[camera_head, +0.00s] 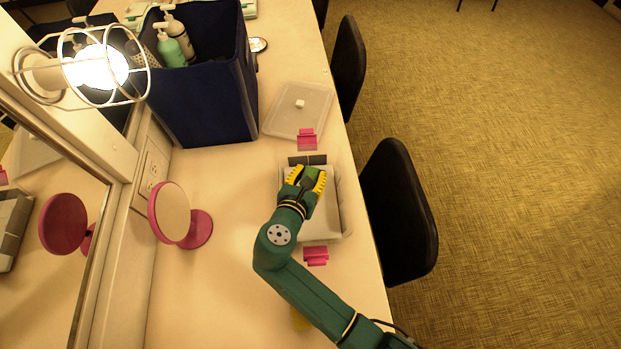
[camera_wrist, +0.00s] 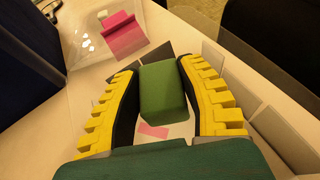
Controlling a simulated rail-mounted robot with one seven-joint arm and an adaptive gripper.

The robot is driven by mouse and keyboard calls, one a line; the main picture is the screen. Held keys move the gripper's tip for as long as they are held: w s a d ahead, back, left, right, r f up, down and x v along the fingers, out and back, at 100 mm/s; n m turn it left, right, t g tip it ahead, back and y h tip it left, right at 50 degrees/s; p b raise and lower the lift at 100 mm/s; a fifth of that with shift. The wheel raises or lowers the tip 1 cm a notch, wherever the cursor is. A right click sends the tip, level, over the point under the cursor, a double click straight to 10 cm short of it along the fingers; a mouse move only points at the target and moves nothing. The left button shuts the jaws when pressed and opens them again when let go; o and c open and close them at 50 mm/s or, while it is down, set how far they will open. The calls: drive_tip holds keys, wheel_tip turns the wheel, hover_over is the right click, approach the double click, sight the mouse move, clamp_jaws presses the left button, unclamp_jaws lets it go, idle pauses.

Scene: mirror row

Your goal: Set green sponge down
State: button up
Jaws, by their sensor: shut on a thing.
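The green sponge (camera_wrist: 163,92) is between the two yellow-padded fingers of my gripper (camera_wrist: 165,88) in the wrist view. My gripper is shut on it. In the head view my gripper (camera_head: 306,180) is over the far part of a pale open bin (camera_head: 322,228) on the counter. The sponge shows there only as a small green patch (camera_head: 312,172) between the fingers. I cannot tell whether its underside touches anything.
Pink clips (camera_head: 307,139) (camera_head: 316,256) lie beyond and before the bin. A clear lid (camera_head: 298,110) lies behind. A navy caddy (camera_head: 205,85) with bottles and a pink round mirror (camera_head: 172,213) stand left. Black chairs (camera_head: 398,212) line the right edge. Counter between mirror and bin is clear.

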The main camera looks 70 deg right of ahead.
drive_tip(key=shift+f, duration=0.75)
drive_tip(key=shift+f, duration=0.55)
drive_tip(key=o, duration=0.8)
drive_tip(key=shift+r, duration=0.1)
drive_tip(key=r+p+v, duration=0.1)
drive_tip(key=v, duration=1.1)
